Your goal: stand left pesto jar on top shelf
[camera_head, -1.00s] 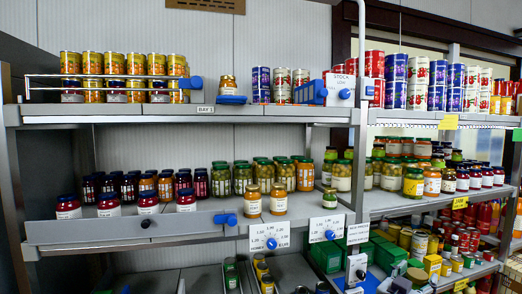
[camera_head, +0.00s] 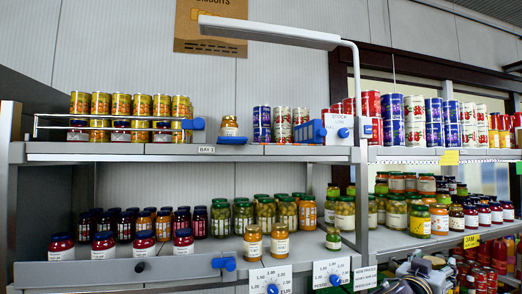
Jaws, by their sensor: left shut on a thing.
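My left gripper (camera_head: 428,273) shows small at the bottom edge, right of centre, in front of the shelving. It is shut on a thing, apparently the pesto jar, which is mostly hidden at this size. The top shelf (camera_head: 95,149) holds yellow cans, one amber jar (camera_head: 229,126) on a blue stand, and blue and red cans. My right gripper is not in view.
A wire rail (camera_head: 110,129) fronts the yellow cans. Bare top shelf shows either side of the amber jar. A grey post with an overhead arm (camera_head: 270,31) rises at the right bay edge. A blue-knobbed stock sign (camera_head: 340,127) stands beside it. Jars crowd the middle shelf.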

